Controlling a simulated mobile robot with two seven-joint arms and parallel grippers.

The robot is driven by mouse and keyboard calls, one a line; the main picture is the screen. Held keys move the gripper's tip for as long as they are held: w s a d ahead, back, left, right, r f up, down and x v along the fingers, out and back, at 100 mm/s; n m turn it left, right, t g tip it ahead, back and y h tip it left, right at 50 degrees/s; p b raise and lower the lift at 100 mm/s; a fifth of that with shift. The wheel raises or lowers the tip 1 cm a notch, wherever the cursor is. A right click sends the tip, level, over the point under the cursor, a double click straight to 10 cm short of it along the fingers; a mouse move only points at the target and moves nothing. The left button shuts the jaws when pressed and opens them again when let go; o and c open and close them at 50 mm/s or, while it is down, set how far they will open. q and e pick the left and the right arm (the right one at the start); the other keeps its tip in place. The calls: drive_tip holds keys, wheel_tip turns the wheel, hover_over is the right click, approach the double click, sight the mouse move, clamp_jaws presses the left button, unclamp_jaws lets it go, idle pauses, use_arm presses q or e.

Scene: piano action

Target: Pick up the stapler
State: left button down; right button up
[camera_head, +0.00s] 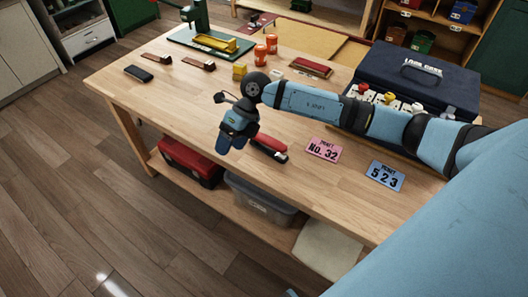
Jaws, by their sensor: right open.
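The stapler (268,145), red with a black and grey end, lies on the wooden workbench (190,107) near its front edge. Part of it is hidden behind my right gripper. My right gripper (223,149) is open, with nothing seen in it. It hangs by the bench's front edge, just left of the stapler in the picture. I cannot tell whether it touches the stapler. My left gripper is not in view.
A pink card (323,150) and a blue card (385,176) lie right of the stapler. A dark case (415,75) stands behind my right arm. The bench's left front is clear.

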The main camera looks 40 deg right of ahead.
drive_tip(key=w+d+r+t+h+b, duration=0.1)
drive_tip(key=w+d+h, duration=0.15)
drive_tip(key=d, duration=0.45)
drive_tip(key=w+d+r+h, duration=0.2)
drive_tip(key=d+h, duration=0.2)
drive_tip(key=d, duration=0.2)
hover_over(264, 137)
drive_tip(key=shift+m, duration=0.4)
wheel_tip(264, 137, down, 7)
drive_tip(key=shift+f, duration=0.2)
drive_tip(key=shift+d+f, duration=0.1)
drive_tip(key=shift+f, duration=3)
drive_tip(key=c, duration=1.1)
